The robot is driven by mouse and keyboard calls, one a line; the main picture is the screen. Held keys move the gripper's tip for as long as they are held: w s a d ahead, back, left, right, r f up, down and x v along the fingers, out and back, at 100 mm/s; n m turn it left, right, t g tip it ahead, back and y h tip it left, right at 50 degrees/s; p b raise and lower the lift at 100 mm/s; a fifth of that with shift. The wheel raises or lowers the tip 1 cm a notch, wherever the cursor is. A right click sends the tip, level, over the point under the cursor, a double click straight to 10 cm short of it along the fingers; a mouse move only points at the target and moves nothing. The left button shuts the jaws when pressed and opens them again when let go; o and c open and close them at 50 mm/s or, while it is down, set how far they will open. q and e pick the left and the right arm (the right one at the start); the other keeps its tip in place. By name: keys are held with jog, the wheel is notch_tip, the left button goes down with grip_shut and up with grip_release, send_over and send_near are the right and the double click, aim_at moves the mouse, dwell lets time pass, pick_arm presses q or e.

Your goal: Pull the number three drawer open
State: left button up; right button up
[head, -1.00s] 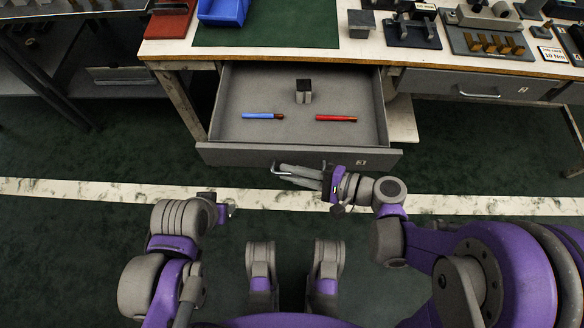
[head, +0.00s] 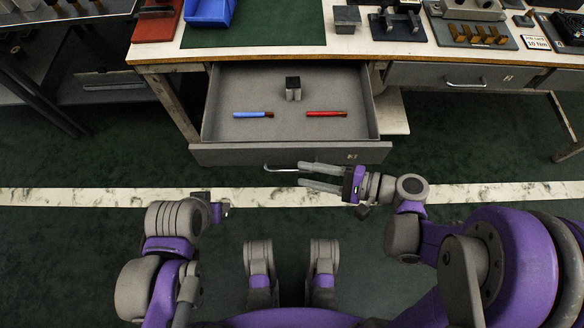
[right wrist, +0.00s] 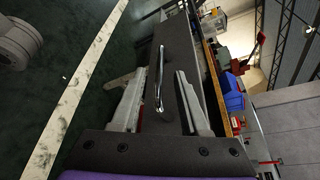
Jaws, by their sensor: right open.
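The drawer (head: 222,154) under the bench is pulled well out. A small label on its front looks like a 3. Its metal bar handle (head: 282,168) is on the front face and also shows in the right wrist view (right wrist: 159,78). My right gripper (head: 302,174) is open and empty, its fingers pointing left just off the handle's right end. In the right wrist view the handle appears between the two spread fingers, apart from both. My left gripper (head: 222,210) is low in front of the drawer's left side; its finger opening is unclear.
In the drawer are a dark-topped grey block (head: 293,89), a blue marker (head: 253,114) and a red marker (head: 326,113). A closed drawer (head: 420,75) is at right. A blue bin (head: 210,12) and several fixtures stand on the bench (head: 350,45). Floor in front is clear.

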jog(key=shift+p+v, duration=0.3)
jog(key=shift+v, duration=1.95)
jog(key=shift+d, duration=0.1)
